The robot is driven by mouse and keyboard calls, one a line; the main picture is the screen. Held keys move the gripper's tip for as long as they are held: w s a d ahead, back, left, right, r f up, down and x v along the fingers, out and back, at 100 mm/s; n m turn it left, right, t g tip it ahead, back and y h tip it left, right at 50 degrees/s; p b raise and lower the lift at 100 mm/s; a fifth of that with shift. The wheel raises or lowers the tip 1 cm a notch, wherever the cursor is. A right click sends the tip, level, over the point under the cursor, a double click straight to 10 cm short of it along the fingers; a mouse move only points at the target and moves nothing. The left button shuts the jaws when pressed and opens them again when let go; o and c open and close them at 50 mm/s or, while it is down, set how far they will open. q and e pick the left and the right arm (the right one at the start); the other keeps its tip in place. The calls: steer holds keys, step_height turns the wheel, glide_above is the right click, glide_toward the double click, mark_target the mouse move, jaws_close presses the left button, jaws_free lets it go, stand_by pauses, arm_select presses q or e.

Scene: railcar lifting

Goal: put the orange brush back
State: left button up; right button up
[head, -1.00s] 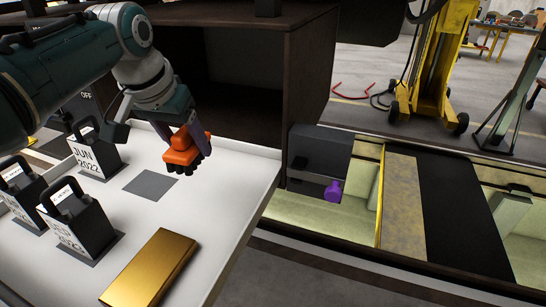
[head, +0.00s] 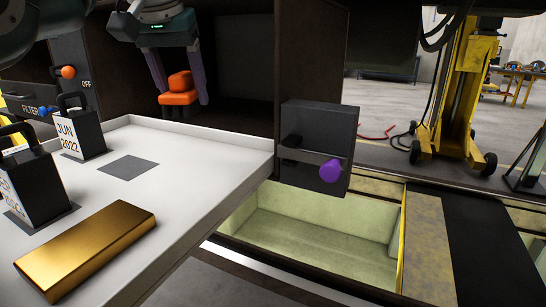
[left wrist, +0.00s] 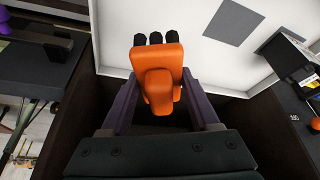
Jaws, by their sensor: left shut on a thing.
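The orange brush (head: 178,90) is between the two purple fingers of my left gripper (head: 181,97), in front of the dark cabinet opening and beyond the far edge of the white tray. In the left wrist view my left gripper (left wrist: 160,84) is shut on the brush (left wrist: 158,92), and its black bristles point toward the tray. A bare dark grey square (head: 128,167) lies on the tray (head: 205,180). My right gripper is not in view.
Black date blocks (head: 79,133) stand on the tray's left side, and a gold bar (head: 88,248) lies at its front. The dark cabinet (head: 236,75) stands behind. A dark box (head: 325,125) with a purple knob (head: 330,171) is right of the tray.

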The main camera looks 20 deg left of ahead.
mark_target(175, 110)
arm_select(q)
step_height(175, 110, down, 8)
steer(key=shift+r, duration=0.1)
step_height(175, 110, down, 5)
steer(key=o, duration=1.3)
steer(key=shift+r, duration=0.3)
steer(key=p+v, duration=0.2)
steer(key=v, duration=0.1)
steer(key=shift+r, duration=0.25)
steer(key=v, duration=0.8)
steer(key=shift+s+d, duration=0.1)
steer(key=shift+s, duration=0.05)
